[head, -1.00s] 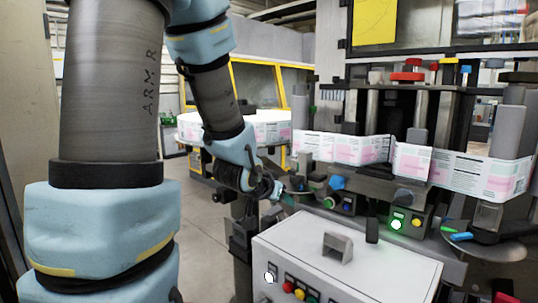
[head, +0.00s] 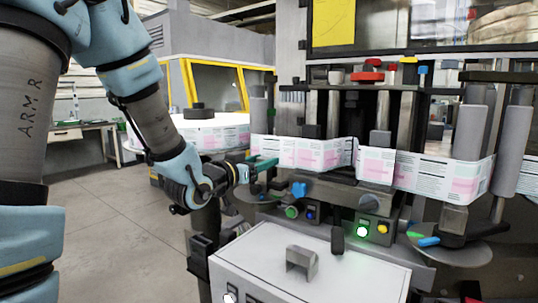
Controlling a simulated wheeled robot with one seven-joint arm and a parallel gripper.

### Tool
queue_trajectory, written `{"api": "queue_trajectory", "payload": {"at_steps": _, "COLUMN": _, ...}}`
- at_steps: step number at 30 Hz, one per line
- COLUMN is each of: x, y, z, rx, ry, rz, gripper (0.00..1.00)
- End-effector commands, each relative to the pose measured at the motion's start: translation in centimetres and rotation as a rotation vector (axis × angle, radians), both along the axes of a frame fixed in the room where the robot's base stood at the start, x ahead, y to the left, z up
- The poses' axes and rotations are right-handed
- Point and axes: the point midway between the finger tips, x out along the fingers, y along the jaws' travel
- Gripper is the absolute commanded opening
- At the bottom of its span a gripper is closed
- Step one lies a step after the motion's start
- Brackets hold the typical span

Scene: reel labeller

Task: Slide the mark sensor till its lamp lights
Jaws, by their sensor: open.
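My gripper (head: 266,164), with teal fingers, is at the left part of the printed label web (head: 308,153). Its fingers point right; whether they touch the web I cannot tell. No held thing shows between them. A dark grey block (head: 380,138) stands at the web's middle, and a smaller dark block (head: 313,131) stands further left; I cannot tell which, if either, is the mark sensor. A green lamp (head: 362,231) glows on the small panel below the web; I cannot tell whether it belongs to the sensor.
A blue knob (head: 299,189) sits under the web, close right of my gripper. A white-topped control cabinet (head: 340,262) with a grey bracket (head: 301,262) stands in front. A label reel (head: 210,130) is behind my arm. Open floor (head: 110,215) lies at left.

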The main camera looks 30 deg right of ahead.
Motion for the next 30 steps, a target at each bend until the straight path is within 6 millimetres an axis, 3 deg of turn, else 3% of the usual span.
{"api": "queue_trajectory", "payload": {"at_steps": 7, "x": 1.5, "y": -2.8, "z": 0.1, "rx": 0.0, "ry": 0.002, "rz": 0.0, "gripper": 0.55}}
{"api": "queue_trajectory", "payload": {"at_steps": 19, "x": 1.8, "y": -3.3, "z": 0.0, "rx": 0.001, "ry": 0.0, "rz": 0.001, "gripper": 0.54}}
{"api": "queue_trajectory", "payload": {"at_steps": 30, "x": 1.8, "y": -3.3, "z": 0.0, "rx": 0.001, "ry": 0.0, "rz": 0.001, "gripper": 0.12}}
